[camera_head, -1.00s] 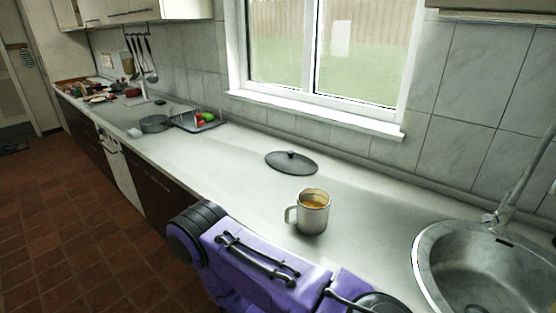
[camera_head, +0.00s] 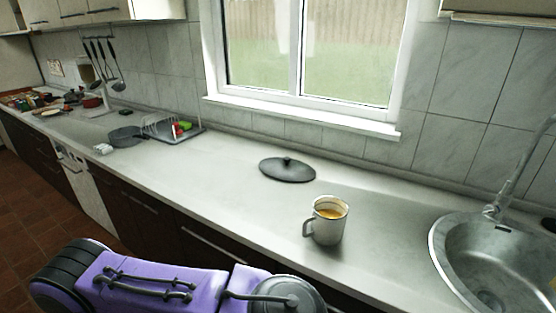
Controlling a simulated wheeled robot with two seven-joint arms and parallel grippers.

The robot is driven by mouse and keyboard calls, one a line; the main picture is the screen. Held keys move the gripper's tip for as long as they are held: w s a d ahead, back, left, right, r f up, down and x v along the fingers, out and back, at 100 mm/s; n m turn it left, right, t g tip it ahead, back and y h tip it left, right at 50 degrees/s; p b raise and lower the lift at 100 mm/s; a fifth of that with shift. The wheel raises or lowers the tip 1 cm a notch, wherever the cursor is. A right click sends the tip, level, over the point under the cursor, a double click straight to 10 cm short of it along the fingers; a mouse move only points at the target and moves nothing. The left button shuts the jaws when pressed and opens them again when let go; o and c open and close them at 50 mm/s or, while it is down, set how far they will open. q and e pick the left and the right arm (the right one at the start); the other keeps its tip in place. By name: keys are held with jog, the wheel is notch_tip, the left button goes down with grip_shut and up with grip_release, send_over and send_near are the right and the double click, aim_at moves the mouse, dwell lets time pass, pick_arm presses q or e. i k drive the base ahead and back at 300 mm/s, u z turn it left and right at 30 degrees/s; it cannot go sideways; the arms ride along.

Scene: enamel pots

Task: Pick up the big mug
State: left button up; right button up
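A big white enamel mug (camera_head: 327,223) stands upright on the counter, right of the middle of the head view. Its handle points to the left, and something orange-brown shows inside it. A purple arm link of mine lies across the bottom left, in front of the counter and apart from the mug. Neither of my grippers shows in the head view.
A dark lid (camera_head: 287,170) lies flat on the counter behind the mug. A round metal sink (camera_head: 497,262) is to the right. A dark pan (camera_head: 126,136) and a dish rack (camera_head: 176,128) stand farther left. The counter around the mug is clear.

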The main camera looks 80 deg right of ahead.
aim_at(329, 213)
jog(key=u, duration=0.1)
jog(key=i, duration=0.35)
jog(key=z, duration=3.1)
